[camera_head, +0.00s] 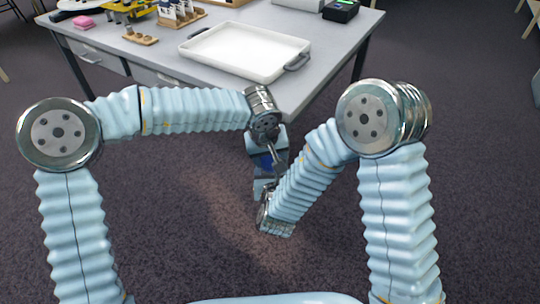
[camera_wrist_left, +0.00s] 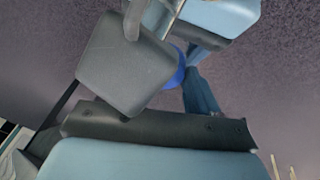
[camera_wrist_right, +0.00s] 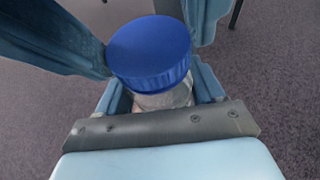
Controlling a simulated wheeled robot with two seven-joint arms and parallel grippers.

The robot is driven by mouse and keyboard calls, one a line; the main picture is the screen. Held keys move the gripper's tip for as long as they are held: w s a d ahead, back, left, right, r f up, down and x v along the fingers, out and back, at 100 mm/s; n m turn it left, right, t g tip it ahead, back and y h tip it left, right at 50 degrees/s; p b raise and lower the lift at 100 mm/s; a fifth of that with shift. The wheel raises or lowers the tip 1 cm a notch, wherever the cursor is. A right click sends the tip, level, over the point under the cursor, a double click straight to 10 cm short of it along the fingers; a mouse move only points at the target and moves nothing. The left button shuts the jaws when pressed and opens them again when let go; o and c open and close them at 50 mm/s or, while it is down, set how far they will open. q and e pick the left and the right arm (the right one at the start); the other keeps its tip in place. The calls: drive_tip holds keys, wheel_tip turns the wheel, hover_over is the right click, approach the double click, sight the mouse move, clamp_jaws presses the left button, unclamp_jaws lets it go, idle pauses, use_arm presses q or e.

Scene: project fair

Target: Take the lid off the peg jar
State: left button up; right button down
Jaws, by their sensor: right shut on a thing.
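The peg jar (camera_wrist_right: 165,98) is clear, with a ribbed blue lid (camera_wrist_right: 150,50) seated on it in the right wrist view. My right gripper (camera_wrist_right: 163,92) is shut on the jar body below the lid. My left gripper (camera_head: 267,156) is at the lid, with fingers on two sides of it, and looks open. Whether a finger touches the lid is unclear. In the left wrist view the lid (camera_wrist_left: 178,72) is mostly hidden behind a grey finger part. In the head view the jar is largely hidden by the grippers, in front of the table.
The grey table (camera_head: 330,40) is beyond my arms. A white tray (camera_head: 245,50) with dark handles lies near its front edge. Carpeted floor is open on the right.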

use_arm(q)
drive_tip(key=c, duration=0.6)
drive_tip(key=n+y, duration=0.1)
drive_tip(key=n, duration=0.2)
drive_tip(key=shift+c, duration=0.2)
drive_tip(key=o, duration=1.2)
drive_tip(key=shift+d, duration=0.1)
drive_tip(key=shift+c, duration=0.2)
